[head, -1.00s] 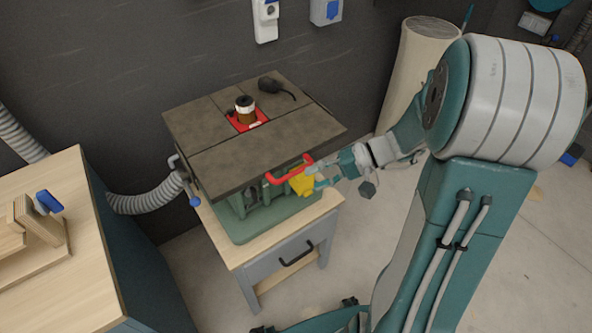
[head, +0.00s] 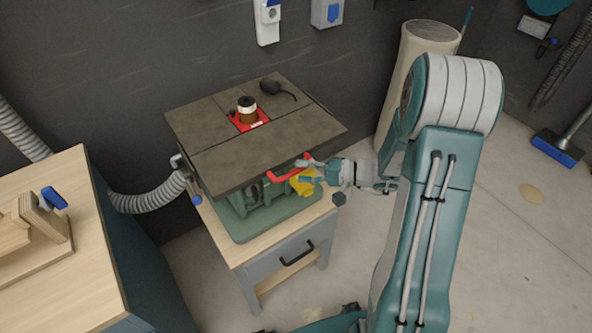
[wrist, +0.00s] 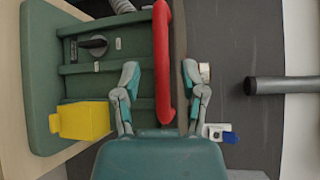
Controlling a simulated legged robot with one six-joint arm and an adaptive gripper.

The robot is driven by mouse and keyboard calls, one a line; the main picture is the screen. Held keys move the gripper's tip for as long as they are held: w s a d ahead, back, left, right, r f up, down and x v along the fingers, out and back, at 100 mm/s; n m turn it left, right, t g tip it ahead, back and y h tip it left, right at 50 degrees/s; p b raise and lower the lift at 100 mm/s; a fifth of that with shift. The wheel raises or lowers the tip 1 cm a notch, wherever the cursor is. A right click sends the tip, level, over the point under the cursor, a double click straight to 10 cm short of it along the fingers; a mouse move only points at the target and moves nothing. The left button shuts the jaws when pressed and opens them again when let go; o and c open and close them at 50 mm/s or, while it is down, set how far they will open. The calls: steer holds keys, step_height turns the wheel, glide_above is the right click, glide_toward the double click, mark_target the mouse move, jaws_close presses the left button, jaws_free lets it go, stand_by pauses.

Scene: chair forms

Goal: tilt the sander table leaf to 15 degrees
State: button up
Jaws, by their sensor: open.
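The sander table leaf (head: 265,150) is the dark front part of the tabletop, and it looks level with the rest. A red bar handle (head: 283,176) is fixed at its front edge. It also shows in the wrist view (wrist: 162,45), running lengthwise between my fingers. My gripper (wrist: 160,70) is open, with one finger on each side of the handle and a gap on both sides. In the head view my gripper (head: 308,170) is at the handle's right end. I cannot tell whether any finger touches the handle.
A yellow box (wrist: 84,120) sits on the green sander body (wrist: 40,70), close beside my left finger, near a dark knob (wrist: 93,42). The spindle (head: 247,107) stands in a red insert. A workbench (head: 50,285) is at left.

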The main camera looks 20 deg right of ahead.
steer(key=shift+x, duration=1.05)
jaws_close()
steer(key=f, duration=0.4)
steer(key=shift+w+a+f, duration=0.1)
steer(key=shift+w+f, duration=0.2)
steer(key=shift+f, duration=0.1)
jaws_free()
